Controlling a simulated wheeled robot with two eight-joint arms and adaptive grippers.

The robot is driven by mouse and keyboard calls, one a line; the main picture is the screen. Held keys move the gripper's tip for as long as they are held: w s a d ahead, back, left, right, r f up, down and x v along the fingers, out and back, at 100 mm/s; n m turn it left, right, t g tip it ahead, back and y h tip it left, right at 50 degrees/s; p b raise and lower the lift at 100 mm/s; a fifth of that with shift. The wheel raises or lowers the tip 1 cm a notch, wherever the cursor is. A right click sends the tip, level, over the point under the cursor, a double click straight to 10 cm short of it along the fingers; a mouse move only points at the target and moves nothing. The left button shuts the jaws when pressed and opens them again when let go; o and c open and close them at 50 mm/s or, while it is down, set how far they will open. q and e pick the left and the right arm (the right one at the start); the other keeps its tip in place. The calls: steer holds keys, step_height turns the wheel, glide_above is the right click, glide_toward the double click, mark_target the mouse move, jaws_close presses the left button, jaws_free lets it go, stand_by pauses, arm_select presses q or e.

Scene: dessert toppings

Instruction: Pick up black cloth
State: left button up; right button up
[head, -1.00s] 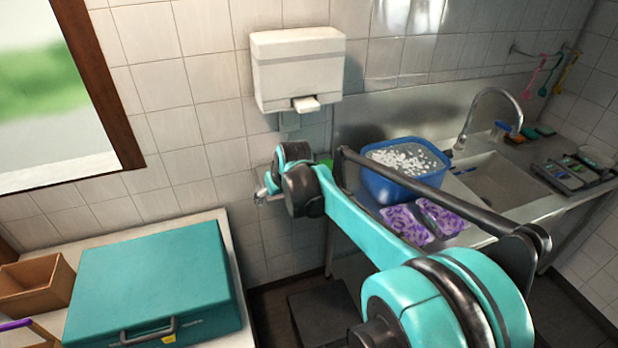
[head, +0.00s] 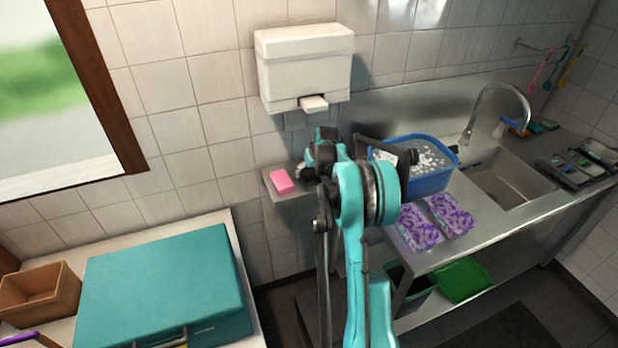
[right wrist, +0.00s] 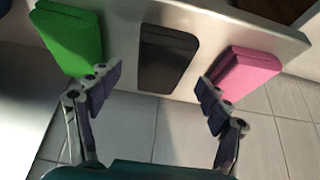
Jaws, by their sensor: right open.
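A flat dark rectangle, the black cloth (right wrist: 166,58), lies on a metal shelf (right wrist: 262,38) in the right wrist view. It lies between a green block (right wrist: 72,38) and a pink block (right wrist: 243,73). My right gripper (right wrist: 157,88) is open and empty, with one finger on each side of the cloth and apart from it. In the head view my right gripper (head: 318,150) is over the small wall shelf (head: 278,200), right of the pink block (head: 283,181). The cloth and the green block are hidden there behind my right arm. My left gripper is not in view.
A white dispenser (head: 303,68) hangs on the wall just above the shelf. To the right is a sink counter with a blue tub (head: 430,182) and purple patterned packs (head: 418,226). A teal case (head: 165,290) stands on the left table.

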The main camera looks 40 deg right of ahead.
mark_target(311, 174)
steer(key=shift+x, duration=1.05)
steer(key=shift+r, duration=0.1)
steer(key=shift+c, duration=0.5)
steer(key=c, duration=1.1)
steer(key=shift+s+a+r, duration=0.1)
steer(key=shift+s+r, duration=0.15)
steer(key=shift+r, duration=0.2)
steer(key=r+p, duration=0.1)
steer(key=r, duration=0.2)
steer(key=r+p, duration=0.1)
steer(key=r, duration=0.2)
steer(key=shift+s+r, duration=0.2)
steer(key=shift+r, duration=0.05)
steer(key=s+a+p, duration=0.1)
steer(key=s+a, duration=0.2)
steer(key=s, duration=0.6)
steer(key=s+a, duration=0.3)
steer(key=s, duration=0.6)
steer(key=shift+s+f+p, duration=0.15)
steer(key=shift+f+p, duration=0.05)
steer(key=shift+p, duration=0.15)
